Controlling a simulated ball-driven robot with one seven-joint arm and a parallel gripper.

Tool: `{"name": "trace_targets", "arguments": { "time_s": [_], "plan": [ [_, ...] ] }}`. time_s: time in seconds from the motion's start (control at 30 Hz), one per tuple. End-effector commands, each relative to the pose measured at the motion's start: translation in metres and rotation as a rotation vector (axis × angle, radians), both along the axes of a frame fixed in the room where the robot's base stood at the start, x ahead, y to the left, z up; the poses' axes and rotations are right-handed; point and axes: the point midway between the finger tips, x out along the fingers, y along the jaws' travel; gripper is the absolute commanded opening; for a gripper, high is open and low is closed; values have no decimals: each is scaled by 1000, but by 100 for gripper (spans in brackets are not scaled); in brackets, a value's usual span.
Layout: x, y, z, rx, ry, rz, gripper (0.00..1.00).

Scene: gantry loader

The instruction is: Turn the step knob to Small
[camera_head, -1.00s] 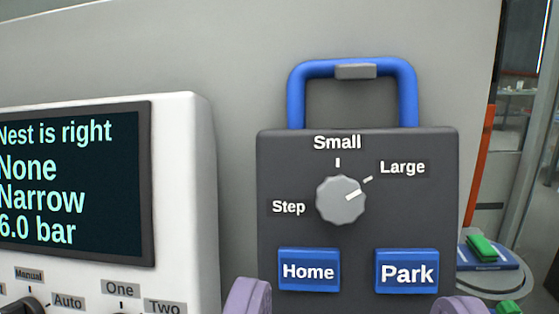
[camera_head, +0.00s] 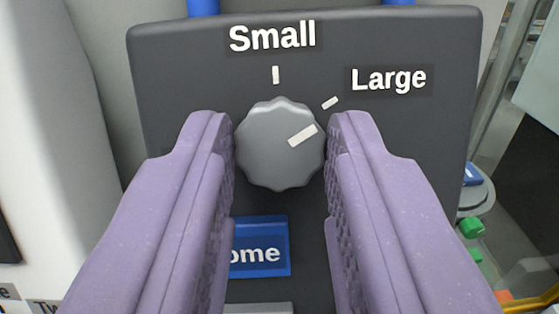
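The step knob (camera_head: 270,160) is a grey scalloped dial on a dark panel (camera_head: 180,75). Its white pointer mark is turned up and right, toward the tick by the Large label (camera_head: 388,78). The Small label (camera_head: 272,36) stands above the knob with a tick below it. My gripper (camera_head: 281,145) has its two purple fingers on either side of the knob, left and right. The fingertips are very close to the knob's sides. I cannot tell whether they press on it. The Step label is hidden behind the left finger.
Below the knob, the blue Home button (camera_head: 260,250) is partly covered by the left finger; the Park button is hidden. Blue handle ends (camera_head: 203,8) show at the top. A white housing (camera_head: 45,130) stands at left. Green blocks (camera_head: 471,228) lie at right.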

Motion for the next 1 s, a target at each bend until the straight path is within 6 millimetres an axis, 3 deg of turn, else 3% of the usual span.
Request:
{"name": "trace_targets", "arguments": {
  "time_s": [0.03, 0.1, 0.13, 0.53, 1.0],
  "plan": [
    [0, 0, 0, 0, 0, 0, 18],
    [0, 0, 0, 0, 0, 0, 2],
    [0, 0, 0, 0, 0, 0, 1],
    [0, -2, -1, -81, -1, 29, 1],
    [0, -5, 2, -458, 0, 165, 1]
  ]
}}
